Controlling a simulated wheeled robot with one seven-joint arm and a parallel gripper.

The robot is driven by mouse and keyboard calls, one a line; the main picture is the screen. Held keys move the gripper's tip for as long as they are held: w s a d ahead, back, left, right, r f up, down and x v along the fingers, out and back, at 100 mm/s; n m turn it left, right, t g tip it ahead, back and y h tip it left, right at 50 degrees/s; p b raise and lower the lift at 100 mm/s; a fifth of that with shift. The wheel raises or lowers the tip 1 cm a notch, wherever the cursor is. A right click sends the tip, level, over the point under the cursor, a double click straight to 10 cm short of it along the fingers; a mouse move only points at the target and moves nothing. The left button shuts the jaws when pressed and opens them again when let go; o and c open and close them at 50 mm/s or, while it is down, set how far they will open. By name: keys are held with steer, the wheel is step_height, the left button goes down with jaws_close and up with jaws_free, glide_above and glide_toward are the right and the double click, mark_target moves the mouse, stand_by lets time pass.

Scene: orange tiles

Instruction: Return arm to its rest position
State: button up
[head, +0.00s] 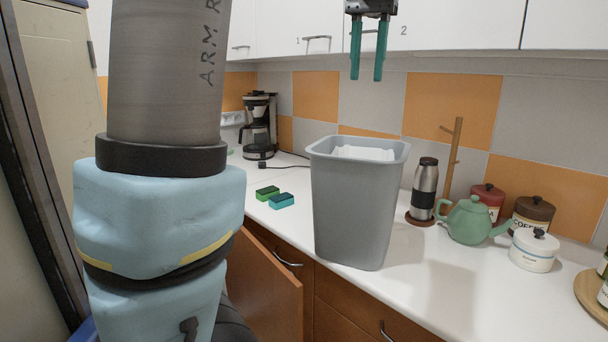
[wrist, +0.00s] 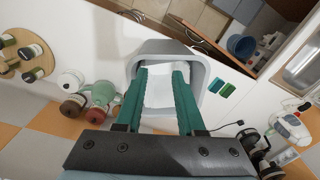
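My gripper (head: 366,78) hangs with its two green fingers pointing down, high above the counter and above the grey bin (head: 352,215). In the wrist view my gripper (wrist: 160,70) has its fingers apart with nothing between them. The bin's rim (wrist: 146,50) shows below and around the fingers, with something white inside. The gripper is clear of the bin. My upper arm stands large on the left of the head view.
Wall cupboards (head: 440,25) are close behind the gripper. A green teapot (head: 468,222), a steel flask (head: 424,185) and canisters (head: 533,250) stand right of the bin. Two sponges (head: 280,201) and a coffee maker (head: 259,125) are left. A cabinet door (head: 262,280) stands open below.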

steer(key=a+f, duration=0.2)
steer(key=f, duration=0.3)
steer(key=w+a+f+n, duration=0.1)
steer(key=a+f, duration=0.2)
steer(key=f, duration=0.3)
steer(key=w+a+f+n, duration=0.1)
steer(key=a+f, duration=0.2)
steer(key=f, duration=0.3)
steer(key=shift+w+f, duration=0.2)
steer(key=s+a+f, duration=0.3)
steer(key=f, duration=0.2)
steer(key=s+a+f+n, duration=0.1)
steer(key=s+a+f, duration=0.2)
steer(key=f, duration=0.3)
steer(key=s+a+f+n+t, duration=0.1)
steer(key=s+a+f, duration=0.2)
steer(key=f, duration=0.2)
steer(key=shift+a+f, duration=0.35)
steer(key=shift+o, duration=0.4)
steer(key=shift+s, duration=0.1)
